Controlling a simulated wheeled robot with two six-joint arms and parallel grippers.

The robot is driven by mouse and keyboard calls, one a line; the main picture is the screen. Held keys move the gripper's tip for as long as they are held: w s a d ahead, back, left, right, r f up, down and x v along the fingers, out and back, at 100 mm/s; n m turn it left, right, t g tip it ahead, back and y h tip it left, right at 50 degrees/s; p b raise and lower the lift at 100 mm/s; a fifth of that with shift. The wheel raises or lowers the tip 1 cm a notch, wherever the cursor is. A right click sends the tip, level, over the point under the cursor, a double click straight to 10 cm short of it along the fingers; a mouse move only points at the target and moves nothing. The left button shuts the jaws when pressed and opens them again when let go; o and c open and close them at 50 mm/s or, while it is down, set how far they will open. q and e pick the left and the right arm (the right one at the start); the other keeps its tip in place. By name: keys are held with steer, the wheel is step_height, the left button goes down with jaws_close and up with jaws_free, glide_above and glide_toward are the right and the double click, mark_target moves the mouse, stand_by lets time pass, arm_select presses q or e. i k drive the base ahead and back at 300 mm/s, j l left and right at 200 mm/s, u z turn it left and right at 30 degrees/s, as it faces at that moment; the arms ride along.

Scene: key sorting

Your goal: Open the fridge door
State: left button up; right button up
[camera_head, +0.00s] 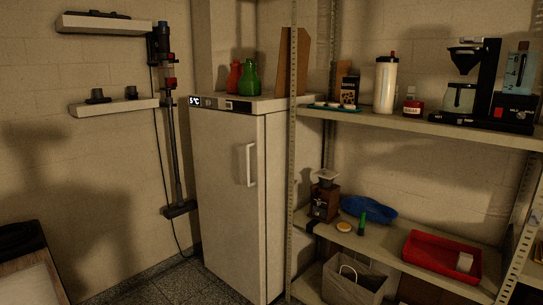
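A white upright fridge (226,190) stands in the middle of the view against the back wall. Its door is shut. A light vertical handle (251,165) sits on the right side of the door, near the top. A dark strip with a "5°C" display runs along the top front edge. Neither of my grippers is in view, and nothing touches the door or handle.
A metal shelf unit (292,200) stands close to the fridge's right side, holding a coffee machine (466,90) and a red tray (441,254). A stick vacuum (174,130) hangs on the wall left of the fridge. Some dark floor (160,286) shows in front-left.

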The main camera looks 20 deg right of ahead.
mark_target(229, 147)
steer(key=i+l, duration=0.35)
steer(key=l, duration=0.2)
steer(key=i+l, duration=0.35)
steer(key=l, duration=0.15)
steer(key=i+l+z, duration=0.1)
steer(key=i+l, duration=0.25)
steer(key=l, duration=0.2)
